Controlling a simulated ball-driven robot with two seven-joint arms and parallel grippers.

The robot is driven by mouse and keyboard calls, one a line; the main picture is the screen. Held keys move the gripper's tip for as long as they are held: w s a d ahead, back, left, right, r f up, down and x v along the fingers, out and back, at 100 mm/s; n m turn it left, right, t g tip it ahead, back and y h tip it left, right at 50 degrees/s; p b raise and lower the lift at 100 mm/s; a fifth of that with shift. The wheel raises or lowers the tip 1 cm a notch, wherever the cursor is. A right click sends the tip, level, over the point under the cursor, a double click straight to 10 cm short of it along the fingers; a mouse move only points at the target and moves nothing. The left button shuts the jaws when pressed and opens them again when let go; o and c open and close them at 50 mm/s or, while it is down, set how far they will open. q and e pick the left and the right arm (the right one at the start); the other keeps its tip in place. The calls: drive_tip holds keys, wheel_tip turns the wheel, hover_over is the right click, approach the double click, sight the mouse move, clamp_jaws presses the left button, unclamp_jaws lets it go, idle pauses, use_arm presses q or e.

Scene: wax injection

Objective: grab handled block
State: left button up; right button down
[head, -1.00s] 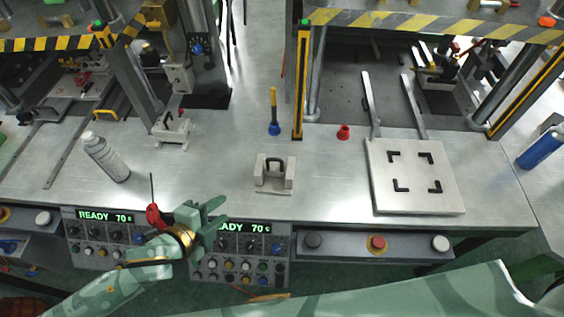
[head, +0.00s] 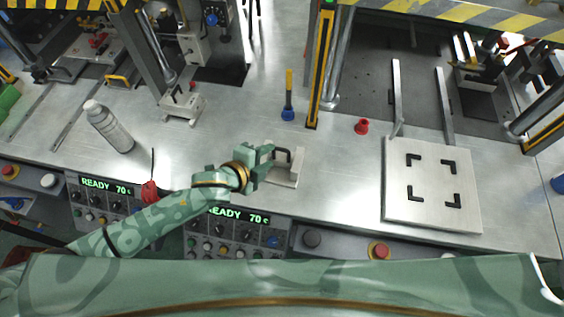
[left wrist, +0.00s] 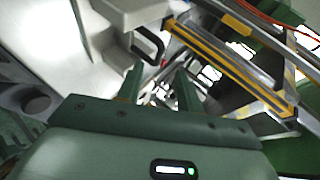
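The handled block (head: 291,170) is a pale grey block with a black handle (head: 284,153), standing on the metal bench. My left gripper (head: 270,163) is at the block's left side, close to the handle. In the left wrist view the block (left wrist: 125,14) and its black handle (left wrist: 150,47) show just beyond the fingers (left wrist: 160,85). The fingers are apart with nothing between them. I cannot tell from the head view whether a finger touches the block. My right gripper is not in view.
A white plate with black corner marks (head: 400,213) lies to the right. Yellow-black press posts (head: 320,75) rise behind.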

sight(281, 150)
use_arm(q)
drive_tip(key=b+x, duration=0.1)
drive_tip(key=x, duration=0.4)
drive_tip(key=shift+d+f, duration=0.1)
drive_tip(key=shift+c, duration=0.4)
clamp_jaws()
idle(0.9)
